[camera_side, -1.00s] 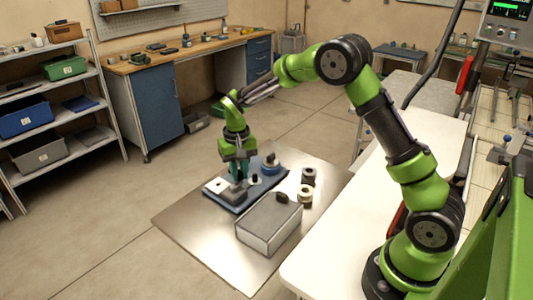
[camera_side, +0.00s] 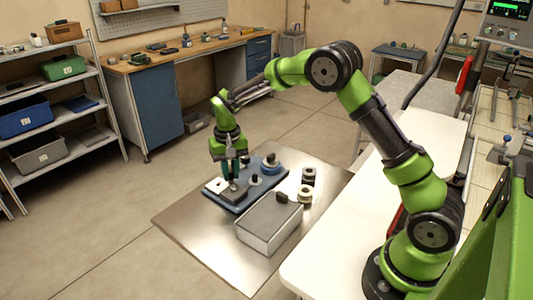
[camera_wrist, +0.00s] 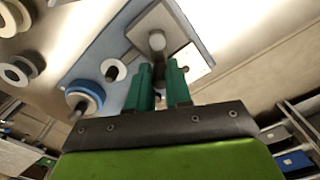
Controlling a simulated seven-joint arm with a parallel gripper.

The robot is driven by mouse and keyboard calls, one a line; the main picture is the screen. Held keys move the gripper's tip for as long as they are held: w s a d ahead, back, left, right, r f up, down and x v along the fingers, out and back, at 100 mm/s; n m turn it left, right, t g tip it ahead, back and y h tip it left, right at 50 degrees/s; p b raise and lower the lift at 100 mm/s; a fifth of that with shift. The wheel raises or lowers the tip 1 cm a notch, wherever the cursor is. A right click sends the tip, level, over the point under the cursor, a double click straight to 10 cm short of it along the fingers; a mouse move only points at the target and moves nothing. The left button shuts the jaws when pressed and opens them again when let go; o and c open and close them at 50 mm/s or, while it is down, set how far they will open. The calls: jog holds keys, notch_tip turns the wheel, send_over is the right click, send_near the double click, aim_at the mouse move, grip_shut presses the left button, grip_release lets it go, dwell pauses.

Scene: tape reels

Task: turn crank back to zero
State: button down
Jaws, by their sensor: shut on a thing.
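My gripper (camera_side: 231,180) is over the blue baseboard (camera_side: 213,196) in the side view, fingers pointing down. In the wrist view its two teal fingers (camera_wrist: 162,80) are shut on the crank handle (camera_wrist: 158,68), only a little of which shows between them. Just beyond the fingertips a rounded grey post (camera_wrist: 157,40) stands on a grey block. The baseboard also carries a white plate (camera_wrist: 192,62), a small white reel with a dark centre (camera_wrist: 113,70) and a blue-rimmed reel (camera_side: 271,168). The crank arm's exact angle is hard to tell.
A grey box (camera_side: 268,228) with a black knob stands close in front of the baseboard on the metal sheet (camera_side: 190,228). The sheet's left side is clear.

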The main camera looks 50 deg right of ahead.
jog(key=shift+a+f, duration=0.1)
jog(key=shift+a, duration=0.3)
jog(key=shift+w+a, duration=0.1)
jog(key=shift+a, duration=0.5)
jog(key=shift+s+a+f, duration=0.1)
jog(key=shift+s+a, duration=0.1)
jog(key=shift+a, duration=0.35)
jog(key=shift+s, duration=0.1)
